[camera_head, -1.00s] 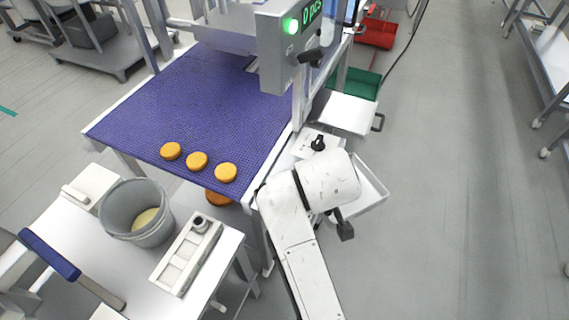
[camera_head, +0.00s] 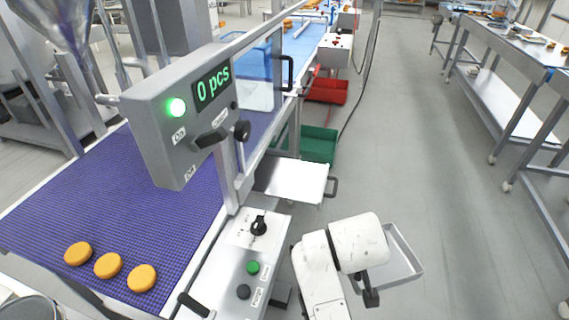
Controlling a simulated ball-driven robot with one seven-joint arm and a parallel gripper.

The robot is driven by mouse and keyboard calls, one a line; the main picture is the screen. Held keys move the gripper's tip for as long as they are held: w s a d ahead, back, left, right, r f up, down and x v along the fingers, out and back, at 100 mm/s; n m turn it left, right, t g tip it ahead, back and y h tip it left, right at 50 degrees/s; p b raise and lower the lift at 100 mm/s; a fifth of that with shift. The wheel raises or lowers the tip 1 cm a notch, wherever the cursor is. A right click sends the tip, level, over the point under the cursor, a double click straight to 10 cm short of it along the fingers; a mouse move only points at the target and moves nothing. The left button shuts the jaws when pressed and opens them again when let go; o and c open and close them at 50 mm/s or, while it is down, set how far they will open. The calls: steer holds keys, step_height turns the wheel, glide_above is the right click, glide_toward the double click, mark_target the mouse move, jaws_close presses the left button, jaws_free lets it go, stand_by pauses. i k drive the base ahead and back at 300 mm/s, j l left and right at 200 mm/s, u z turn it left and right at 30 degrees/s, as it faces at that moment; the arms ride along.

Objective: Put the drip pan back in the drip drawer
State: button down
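A shallow light-grey tray, which looks like the drip pan (camera_head: 407,262), shows at the lower right, level or nearly so, beyond and right of my white arm. The arm hides its left part. A dark piece (camera_head: 371,291) below the arm's end lies by the pan's near side and seems to be part of my gripper. The fingers are hidden, so I cannot see whether they hold the pan. A flat pale drawer with a dark handle, seemingly the drip drawer (camera_head: 290,180), juts out from the machine's right side, left of and beyond the pan. Its inside cannot be made out.
A control box (camera_head: 185,115) with a green light reads "0 pcs". Several orange-brown rounds, three in clear view, lie on the purple belt (camera_head: 150,190). A green bin (camera_head: 318,145) and a red bin (camera_head: 328,91) stand beyond the drawer. The floor to the right is clear.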

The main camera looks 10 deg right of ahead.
mark_target(273, 173)
steer(key=i+l, duration=0.65)
steer(key=l, duration=0.15)
steer(key=i+l, duration=0.65)
steer(key=i+l+u, duration=0.2)
steer(key=u, duration=0.15)
steer(key=i+l+u, duration=0.1)
steer(key=l+u, duration=0.25)
steer(key=i+l+u, duration=0.1)
steer(key=l+u, duration=0.25)
